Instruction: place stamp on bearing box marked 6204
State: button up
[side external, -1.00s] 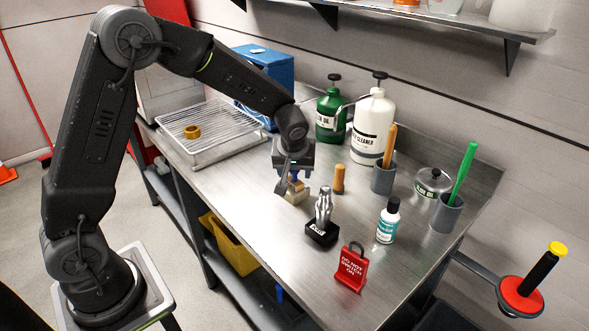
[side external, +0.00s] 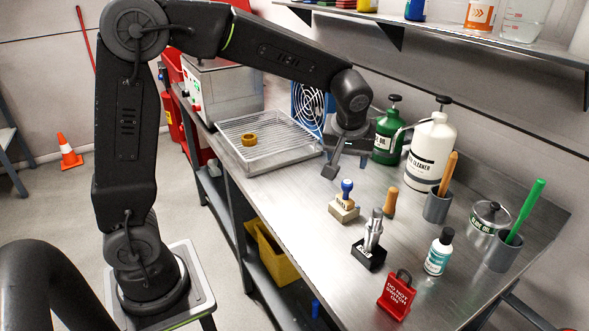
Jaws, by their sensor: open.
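The stamp (side external: 347,188) has a round blue knob and a wooden base. It stands upright on a small cream-coloured box (side external: 341,215) on the steel bench. Any marking on the box is too small to read here. My gripper (side external: 347,166) is open and empty, above and apart from the blue knob. Its dark fingers point down.
A black block with a metal tool (side external: 371,250), a red tag (side external: 396,296), and a small bottle (side external: 439,252) stand in front. A wooden handle (side external: 390,202) and white cleaner jug (side external: 432,150) are right. A wire tray (side external: 265,142) with a brass ring (side external: 249,140) lies left.

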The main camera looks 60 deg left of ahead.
jog(key=s+d+r+m+t+h, duration=0.1)
jog(key=s+m, duration=0.3)
jog(key=s, duration=0.7)
jog(key=s+d+r+m+t+h, duration=0.1)
jog(key=s+d+r+m+h, duration=0.1)
jog(key=s, duration=0.9)
jog(key=r+m, duration=0.1)
jog(key=m, duration=0.1)
jog(key=shift+s+r+m, duration=0.2)
jog(key=shift+s+m, duration=0.05)
jog(key=shift+m, duration=0.15)
